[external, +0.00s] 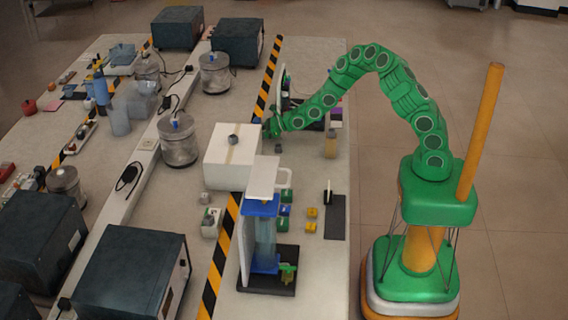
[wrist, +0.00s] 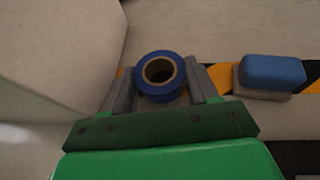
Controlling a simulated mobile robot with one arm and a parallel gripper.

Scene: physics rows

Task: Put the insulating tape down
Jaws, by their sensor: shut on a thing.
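The insulating tape (wrist: 140,84) is a blue roll with a brown core, seen in the wrist view. My gripper (wrist: 158,88) is shut on it, with one grey finger on each side of the roll. In the external view my gripper (external: 270,128) is at the right side of the white box, low over the bench, and the tape there is too small to make out clearly. I cannot tell whether the roll touches the surface below it.
A white box (external: 231,157) stands close to my gripper; a large pale surface (wrist: 60,45) fills the left of the wrist view. A blue block (wrist: 272,71) lies to the right on a light base. Striped tape (external: 222,250) runs along the bench (external: 315,60). Yellow blocks (external: 311,213) lie nearer.

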